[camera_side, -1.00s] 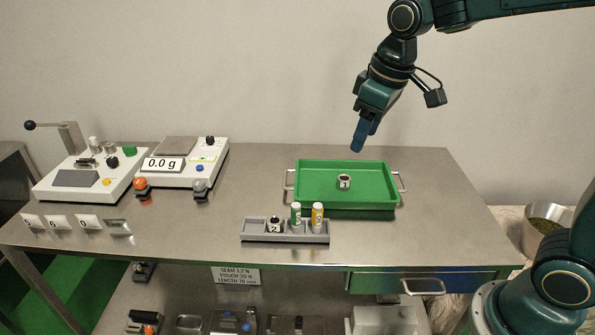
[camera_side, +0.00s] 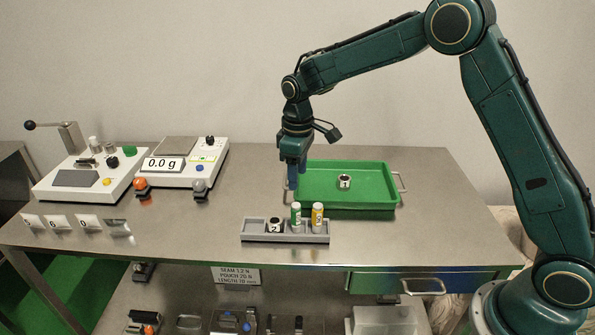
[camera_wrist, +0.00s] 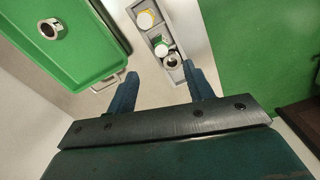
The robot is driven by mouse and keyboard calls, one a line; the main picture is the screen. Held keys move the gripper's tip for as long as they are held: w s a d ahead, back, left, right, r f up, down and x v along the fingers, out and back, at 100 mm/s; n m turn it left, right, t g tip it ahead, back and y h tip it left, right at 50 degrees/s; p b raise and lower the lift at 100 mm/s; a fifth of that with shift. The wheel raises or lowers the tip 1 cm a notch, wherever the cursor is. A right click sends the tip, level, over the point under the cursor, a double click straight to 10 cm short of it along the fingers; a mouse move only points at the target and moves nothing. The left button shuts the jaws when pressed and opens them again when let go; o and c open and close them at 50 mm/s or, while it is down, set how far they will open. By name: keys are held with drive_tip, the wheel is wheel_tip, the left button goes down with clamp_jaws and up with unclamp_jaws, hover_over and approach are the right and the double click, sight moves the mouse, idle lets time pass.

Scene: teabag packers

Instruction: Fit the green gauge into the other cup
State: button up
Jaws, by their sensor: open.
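My gripper (camera_side: 292,184) is open and empty, pointing down above the table, behind the rack and by the tray's left end.
A yellow gauge (camera_side: 317,217) stands right of the green one in the rack. The rack's left compartment looks empty. A scale (camera_side: 185,164) and a white sealing machine (camera_side: 85,178) stand on the left.

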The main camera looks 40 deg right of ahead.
sight(296, 216)
drive_tip(key=shift+w+f, duration=0.2)
drive_tip(key=shift+f, duration=0.15)
drive_tip(key=shift+f, duration=0.1)
drive_tip(key=shift+f, duration=4.2)
drive_tip(key=shift+s+a+f, duration=0.1)
drive_tip(key=shift+a+f, duration=0.05)
drive_tip(key=shift+f, duration=2.45)
